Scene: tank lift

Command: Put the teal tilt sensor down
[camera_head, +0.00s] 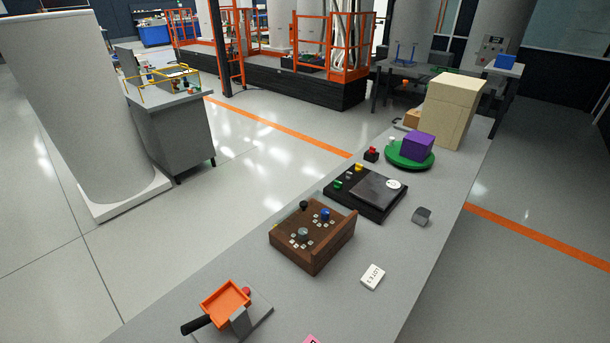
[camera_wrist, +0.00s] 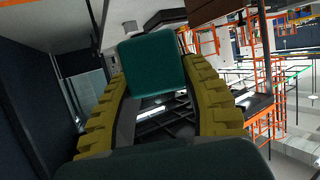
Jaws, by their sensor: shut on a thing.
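The teal tilt sensor (camera_wrist: 154,62) is a rounded teal block in the wrist view. It sits between the two yellow ridged fingers of my gripper (camera_wrist: 160,75), near their tips. My gripper is shut on it. The view behind it is tilted, with the floor and orange railings off to the right, and I see no surface touching the sensor. My gripper and the teal sensor do not show in the head view.
A long grey table (camera_head: 435,215) holds a wooden box with knobs (camera_head: 312,236), a black panel (camera_head: 366,192), a green disc (camera_head: 394,158) with a purple cube (camera_head: 418,146), a beige box (camera_head: 450,110), a white card (camera_head: 373,277) and an orange tray (camera_head: 225,302). The table's right side is mostly bare.

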